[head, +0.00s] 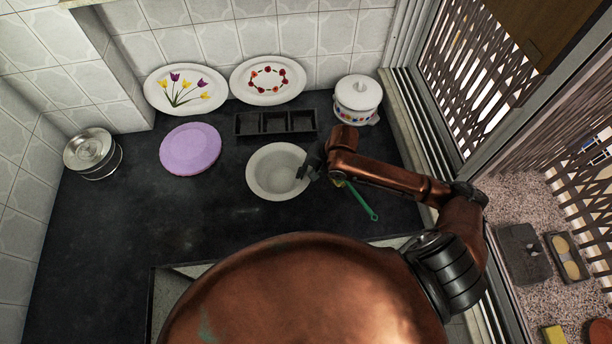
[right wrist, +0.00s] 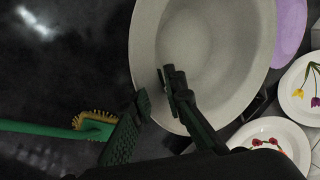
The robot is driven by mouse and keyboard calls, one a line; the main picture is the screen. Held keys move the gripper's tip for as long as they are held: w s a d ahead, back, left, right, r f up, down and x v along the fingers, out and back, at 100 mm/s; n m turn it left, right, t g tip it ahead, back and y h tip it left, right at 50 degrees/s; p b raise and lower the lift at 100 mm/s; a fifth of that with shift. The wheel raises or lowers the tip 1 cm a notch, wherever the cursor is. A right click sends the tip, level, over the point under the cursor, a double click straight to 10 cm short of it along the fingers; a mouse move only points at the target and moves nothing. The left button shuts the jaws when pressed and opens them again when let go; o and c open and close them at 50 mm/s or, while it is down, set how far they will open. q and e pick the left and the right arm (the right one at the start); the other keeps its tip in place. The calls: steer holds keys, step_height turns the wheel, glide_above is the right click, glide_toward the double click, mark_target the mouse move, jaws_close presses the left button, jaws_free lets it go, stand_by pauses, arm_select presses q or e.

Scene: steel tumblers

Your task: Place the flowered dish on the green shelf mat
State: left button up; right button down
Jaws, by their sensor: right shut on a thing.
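A cream-white round dish (head: 272,173) is at the middle of the dark counter in the head view; it fills the top of the right wrist view (right wrist: 225,75). Its inside looks plain; its outer wall is mostly hidden. My right gripper (head: 309,172) is shut on its near rim, with one finger inside and one outside (right wrist: 155,100). I cannot tell whether the dish touches the counter. Two flowered dishes lean on the tiled wall: one with tulips (head: 185,90), one with a ring of red flowers (head: 267,80). No green mat shows. My left gripper is out of view.
A green-handled brush (head: 362,203) lies close to my right gripper. The counter's left front is clear.

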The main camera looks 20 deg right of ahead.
steer(key=w+d+f, duration=0.1)
steer(key=w+f, duration=0.1)
steer(key=f, duration=0.1)
steer(key=w+d+f, duration=0.1)
steer(key=f, duration=0.1)
steer(key=shift+d+f, duration=0.2)
steer(key=shift+d, duration=0.1)
step_height(320, 180, down, 3)
steer(key=shift+r, duration=0.1)
steer(key=c, duration=2)
jaws_free()
steer(key=shift+o, duration=0.3)
